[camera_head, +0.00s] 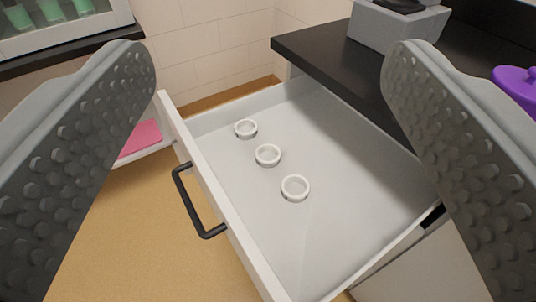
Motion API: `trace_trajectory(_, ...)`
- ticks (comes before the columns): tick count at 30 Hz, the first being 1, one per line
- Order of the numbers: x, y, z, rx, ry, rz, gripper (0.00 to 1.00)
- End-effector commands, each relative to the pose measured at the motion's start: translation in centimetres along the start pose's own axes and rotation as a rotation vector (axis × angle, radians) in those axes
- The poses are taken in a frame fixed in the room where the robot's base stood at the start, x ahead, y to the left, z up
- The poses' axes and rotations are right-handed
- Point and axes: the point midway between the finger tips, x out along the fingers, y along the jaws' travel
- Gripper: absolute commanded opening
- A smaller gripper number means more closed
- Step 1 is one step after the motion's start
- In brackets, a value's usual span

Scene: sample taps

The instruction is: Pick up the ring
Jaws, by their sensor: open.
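Three white rings lie flat in a row on the floor of an open white drawer (345,225). The nearest ring (295,188) is near the middle of the drawer, the second ring (268,155) lies up and left of it, and the farthest ring (246,128) is close to the drawer's front panel. They lie apart from one another. My gripper (270,65) is open and empty, its two grey studded fingers wide apart at the left and right of the view. The rings show between the fingers, beyond and below them.
The drawer's front panel has a black handle (190,205). A dark countertop (330,55) overhangs the drawer's right side and bears a grey box (385,28) and a purple lidded object (518,88). A pink item (140,138) lies on a white surface at left. Tan floor is clear beside the drawer.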

Motion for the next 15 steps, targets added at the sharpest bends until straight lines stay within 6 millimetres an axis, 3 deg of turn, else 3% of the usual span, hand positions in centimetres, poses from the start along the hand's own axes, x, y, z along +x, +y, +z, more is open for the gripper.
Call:
trace_trajectory(10, 0.2, 0.0, 0.0, -0.001, -0.006, 0.000, 0.75)
trace_trajectory(15, 2.4, 0.1, 0.8, -0.011, -0.086, 0.002, 0.75)
